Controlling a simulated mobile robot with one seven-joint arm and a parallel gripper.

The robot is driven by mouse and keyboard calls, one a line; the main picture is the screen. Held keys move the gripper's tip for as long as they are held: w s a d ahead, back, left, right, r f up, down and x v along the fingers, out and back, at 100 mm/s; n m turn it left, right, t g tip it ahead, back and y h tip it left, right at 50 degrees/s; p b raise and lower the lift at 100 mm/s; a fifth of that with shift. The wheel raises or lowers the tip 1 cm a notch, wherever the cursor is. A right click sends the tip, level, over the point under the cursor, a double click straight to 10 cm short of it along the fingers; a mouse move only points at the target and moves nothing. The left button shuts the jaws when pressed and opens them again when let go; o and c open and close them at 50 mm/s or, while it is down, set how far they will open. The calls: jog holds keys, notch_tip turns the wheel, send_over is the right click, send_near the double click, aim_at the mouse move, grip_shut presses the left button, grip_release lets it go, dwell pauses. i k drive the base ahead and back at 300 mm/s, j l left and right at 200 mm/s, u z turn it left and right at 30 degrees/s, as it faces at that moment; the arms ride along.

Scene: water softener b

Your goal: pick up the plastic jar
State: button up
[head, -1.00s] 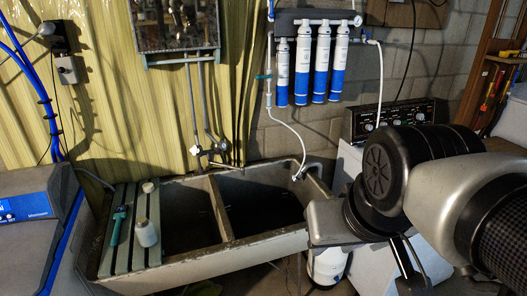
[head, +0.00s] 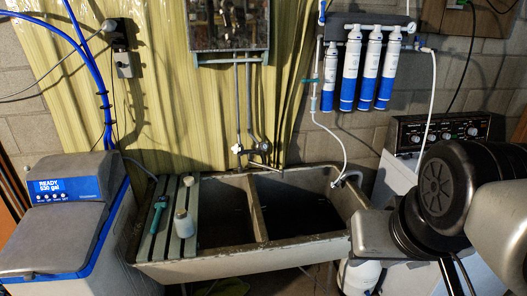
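A small pale jar (head: 185,222) with a beige lid stands upright on the slatted board over the left end of the sink; I take it to be the plastic jar. A green-handled tool (head: 153,219) lies left of it, and a small beige object (head: 188,181) sits behind it. My arm fills the right side, well away from the jar. Dark parts at my gripper (head: 458,276) hang at the lower right, cut by the picture edge. I cannot tell whether its fingers are open or shut.
The double-basin sink (head: 225,264) stands against the wall under pipes and taps. A water softener (head: 62,225) stands on the left. Filter cartridges (head: 372,70) and a white hose hang above the sink's right side. A machine with a dark control panel (head: 437,131) stands behind my arm.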

aim_at(183, 220)
jog(key=u, duration=0.8)
jog(key=i+j+u, duration=0.55)
jog(key=j+u, duration=0.2)
jog(key=i+j, duration=0.35)
jog(key=i, duration=0.1)
